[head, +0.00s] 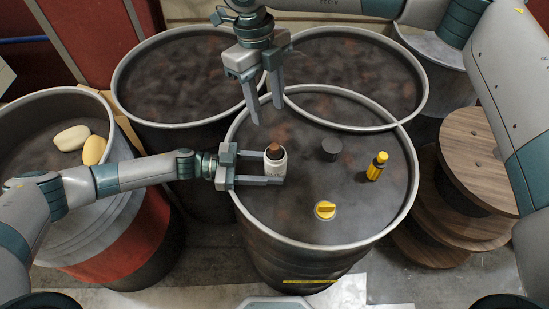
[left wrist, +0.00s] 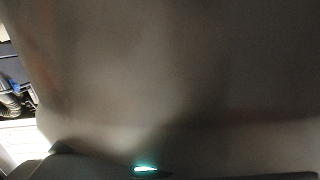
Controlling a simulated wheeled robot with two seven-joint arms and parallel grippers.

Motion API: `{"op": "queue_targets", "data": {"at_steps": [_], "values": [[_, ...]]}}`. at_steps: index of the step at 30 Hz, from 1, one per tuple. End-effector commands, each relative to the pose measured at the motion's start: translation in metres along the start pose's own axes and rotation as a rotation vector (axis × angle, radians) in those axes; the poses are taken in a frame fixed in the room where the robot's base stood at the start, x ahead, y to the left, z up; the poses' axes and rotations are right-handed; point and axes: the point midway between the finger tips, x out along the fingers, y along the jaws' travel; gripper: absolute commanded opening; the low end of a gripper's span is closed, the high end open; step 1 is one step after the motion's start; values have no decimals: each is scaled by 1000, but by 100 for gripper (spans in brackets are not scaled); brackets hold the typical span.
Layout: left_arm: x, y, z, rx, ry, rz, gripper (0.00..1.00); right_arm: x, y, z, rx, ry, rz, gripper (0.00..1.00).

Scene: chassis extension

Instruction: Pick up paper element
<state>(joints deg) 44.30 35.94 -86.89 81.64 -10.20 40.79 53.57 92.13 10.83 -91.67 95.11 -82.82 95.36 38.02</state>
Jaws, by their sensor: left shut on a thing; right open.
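My left gripper (head: 272,168) comes in from the left, low over the middle barrel, shut on a white bottle (head: 277,169) with a brown top. The bottle stands upright between its fingers; I cannot tell whether it touches the barrel top. My right gripper (head: 268,113) hangs above the bottle, pointing down, open and empty. On the same barrel top are a dark cylinder (head: 331,149), a yellow and black piece (head: 377,166) and a yellow knob (head: 325,210). I cannot make out anything clearly as a paper element. The left wrist view is filled by a blurred grey-brown surface.
The middle barrel (head: 344,239) has a raised metal rim. Two more barrels stand behind it. A barrel at the left holds pale and yellow rounded objects (head: 72,138). Wooden spools (head: 477,165) stand at the right. The right part of the middle barrel top has free room.

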Motion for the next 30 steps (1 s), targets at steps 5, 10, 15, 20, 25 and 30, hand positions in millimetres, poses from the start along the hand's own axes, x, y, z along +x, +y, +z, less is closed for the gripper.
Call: {"op": "queue_targets", "data": {"at_steps": [5, 10, 15, 20, 25, 30], "values": [[0, 0, 0, 0, 0, 0, 34, 21, 0, -1, 0, 4, 2, 42], [0, 0, 0, 0, 0, 0, 34, 46, 1, -1, -1, 3, 2, 42], [0, 0, 0, 0, 0, 0, 34, 61, 1, -1, -1, 1, 2, 42], [0, 0, 0, 0, 0, 0, 34, 64, 0, 0, -1, 1, 1, 42], [0, 0, 0, 0, 0, 0, 34, 64, 0, 0, 0, 1, 1, 42], [0, 0, 0, 0, 0, 0, 34, 70, 0, -1, 0, 2, 1, 42]]}}
